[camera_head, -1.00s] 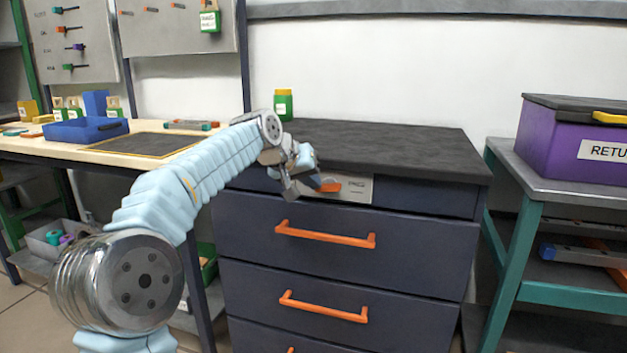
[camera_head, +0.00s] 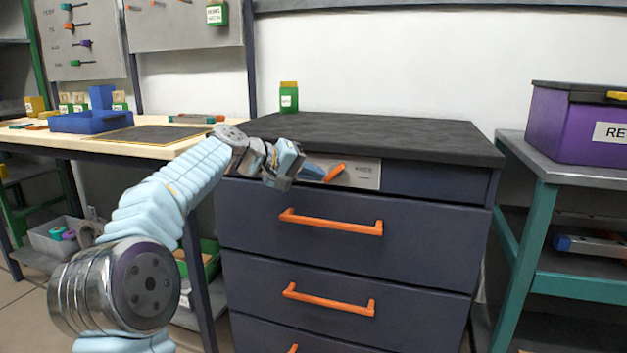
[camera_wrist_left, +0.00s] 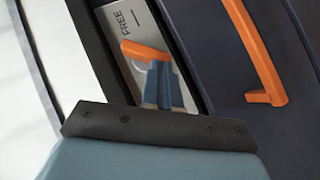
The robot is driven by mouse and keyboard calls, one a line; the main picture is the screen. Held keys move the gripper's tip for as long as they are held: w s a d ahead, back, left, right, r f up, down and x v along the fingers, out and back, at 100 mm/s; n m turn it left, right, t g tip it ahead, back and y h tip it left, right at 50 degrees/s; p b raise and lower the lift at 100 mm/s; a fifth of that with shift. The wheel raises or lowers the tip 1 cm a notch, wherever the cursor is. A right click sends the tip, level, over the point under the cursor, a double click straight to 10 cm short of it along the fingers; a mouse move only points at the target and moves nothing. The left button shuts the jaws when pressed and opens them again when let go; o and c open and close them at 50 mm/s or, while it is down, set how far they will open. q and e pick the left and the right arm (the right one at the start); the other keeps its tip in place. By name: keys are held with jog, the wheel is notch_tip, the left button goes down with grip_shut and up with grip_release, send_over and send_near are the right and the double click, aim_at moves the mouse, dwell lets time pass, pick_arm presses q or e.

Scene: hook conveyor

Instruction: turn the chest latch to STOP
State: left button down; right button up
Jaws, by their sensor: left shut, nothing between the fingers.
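The chest (camera_head: 430,225) is a dark blue drawer unit with a black top. Its latch is an orange lever (camera_head: 335,172) on a grey label plate (camera_head: 365,174) in the strip above the top drawer. The lever slants up to the right in the head view. In the wrist view the latch (camera_wrist_left: 145,50) lies beside the printed word FREE; I cannot read STOP. My left gripper (camera_head: 314,172) is shut and empty, at the left of the lever. In the wrist view its blue fingertips (camera_wrist_left: 160,82) overlap the lever's lower side; contact is unclear. My right gripper is out of view.
Orange drawer handles (camera_head: 330,222) stick out below the latch. A green jar (camera_head: 289,98) stands at the back of the chest top. A workbench with a blue bin (camera_head: 80,122) is at left; a purple box (camera_head: 575,125) sits on a teal-framed stand at right.

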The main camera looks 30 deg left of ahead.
pick_arm(q)
jog(key=shift+f+n+t+h+b, duration=0.9)
jog(key=shift+n+h+b, duration=0.3)
jog(key=shift+b, duration=0.95)
jog(key=shift+d+f+b, duration=0.1)
jog(key=shift+f+b, duration=0.05)
jog(key=shift+b, duration=0.2)
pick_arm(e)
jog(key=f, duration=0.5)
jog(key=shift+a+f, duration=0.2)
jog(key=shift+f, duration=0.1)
pick_arm(q)
jog(key=shift+w+d+f+b, duration=0.1)
jog(key=shift+d+f+b, duration=0.1)
jog(key=shift+b, duration=0.2)
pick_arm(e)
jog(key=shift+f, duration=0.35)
pick_arm(q)
jog(key=shift+a, duration=0.1)
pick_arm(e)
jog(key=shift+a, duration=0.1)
